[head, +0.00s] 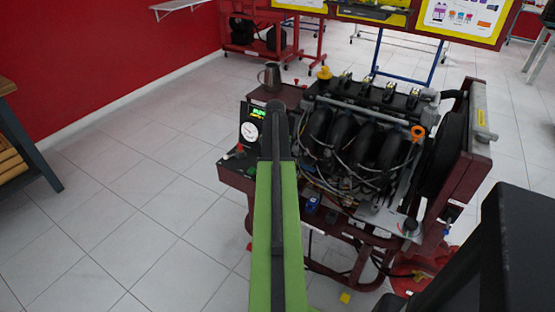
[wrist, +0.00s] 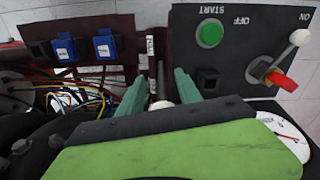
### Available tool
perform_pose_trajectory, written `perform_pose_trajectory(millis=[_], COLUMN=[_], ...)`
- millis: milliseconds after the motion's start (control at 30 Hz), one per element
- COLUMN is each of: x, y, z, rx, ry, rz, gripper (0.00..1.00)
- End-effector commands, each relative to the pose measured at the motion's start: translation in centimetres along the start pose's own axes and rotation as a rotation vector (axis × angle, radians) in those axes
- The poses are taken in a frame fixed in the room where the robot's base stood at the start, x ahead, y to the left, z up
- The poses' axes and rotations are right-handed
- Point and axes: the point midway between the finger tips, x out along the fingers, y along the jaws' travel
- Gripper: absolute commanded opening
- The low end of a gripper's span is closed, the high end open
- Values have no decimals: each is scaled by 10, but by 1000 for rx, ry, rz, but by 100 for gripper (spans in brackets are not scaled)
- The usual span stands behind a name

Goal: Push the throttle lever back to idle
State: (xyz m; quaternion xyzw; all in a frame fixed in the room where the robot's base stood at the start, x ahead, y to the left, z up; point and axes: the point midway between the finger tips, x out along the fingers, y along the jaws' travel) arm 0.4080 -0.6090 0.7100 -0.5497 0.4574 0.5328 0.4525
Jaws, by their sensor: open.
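My gripper (wrist: 160,78) shows in the wrist view as two teal fingers standing apart, open. Between them is a pale round knob (wrist: 162,103) at the end of a thin rod, partly hidden by my gripper body; it looks like the throttle lever. I cannot tell whether either finger touches it. A narrow white label (wrist: 150,46) is beside the rod. In the head view my green and black arm reaches over the dark red engine stand (head: 232,178) and hides the gripper and the lever.
Blue connectors (wrist: 66,48) and loose wires are on the left. The engine (head: 365,135) stands right of my arm; open tiled floor lies left.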

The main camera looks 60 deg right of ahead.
Motion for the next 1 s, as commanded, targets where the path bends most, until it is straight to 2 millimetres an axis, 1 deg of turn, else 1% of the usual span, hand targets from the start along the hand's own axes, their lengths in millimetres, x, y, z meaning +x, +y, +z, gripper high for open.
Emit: perform_pose_trajectory(millis=[167, 267, 800, 900, 1000], x=[-13, -29, -150, -167, -175], y=[-1, -1, 0, 0, 0], z=[0, 0, 0, 0, 0], rx=[-1, -1, 0, -1, 0], ry=[1, 1, 0, 0, 0], rz=[-1, -1, 1, 1, 1], gripper=[41, 41, 41, 41, 41])
